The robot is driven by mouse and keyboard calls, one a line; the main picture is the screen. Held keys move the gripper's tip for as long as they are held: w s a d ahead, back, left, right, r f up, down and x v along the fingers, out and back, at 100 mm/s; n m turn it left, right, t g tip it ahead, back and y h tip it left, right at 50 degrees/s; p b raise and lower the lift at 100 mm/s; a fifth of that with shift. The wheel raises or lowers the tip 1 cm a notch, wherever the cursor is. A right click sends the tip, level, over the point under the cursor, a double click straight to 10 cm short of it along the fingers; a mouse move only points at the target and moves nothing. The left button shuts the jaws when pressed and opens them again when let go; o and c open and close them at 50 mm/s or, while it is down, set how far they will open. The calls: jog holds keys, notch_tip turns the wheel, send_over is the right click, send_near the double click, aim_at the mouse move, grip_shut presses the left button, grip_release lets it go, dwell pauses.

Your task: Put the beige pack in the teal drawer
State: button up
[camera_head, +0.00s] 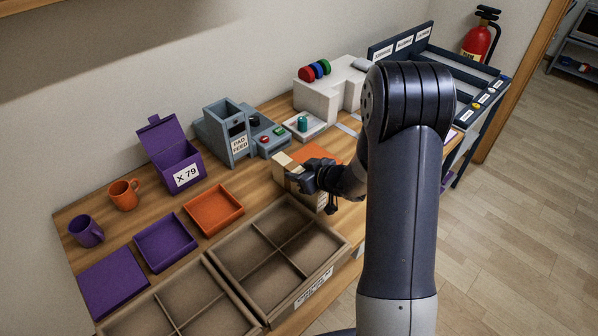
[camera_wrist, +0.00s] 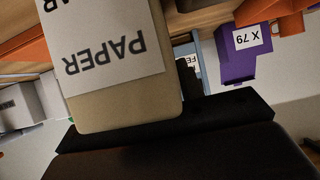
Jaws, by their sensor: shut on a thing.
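The beige pack (camera_wrist: 125,110) fills the upper left of the wrist view. Its white label reads "PAPER" upside down. My gripper (camera_head: 298,178) is shut on the pack, and its dark jaw edge lies against the pack in the wrist view. In the head view a beige part of the pack (camera_head: 282,163) shows at the left of my gripper, over the wooden table; the rest is covered by the gripper and arm. I cannot make out a teal drawer in either view.
A grey pad feed machine (camera_head: 214,136), a purple box marked X 79 (camera_head: 166,150) and an orange tray (camera_head: 213,209) stand left of my gripper. A divided brown crate (camera_head: 338,258) lies in front. A white tray (camera_head: 318,128) holds a small teal thing (camera_head: 302,124).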

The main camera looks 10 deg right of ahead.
jog(key=o, duration=1.2)
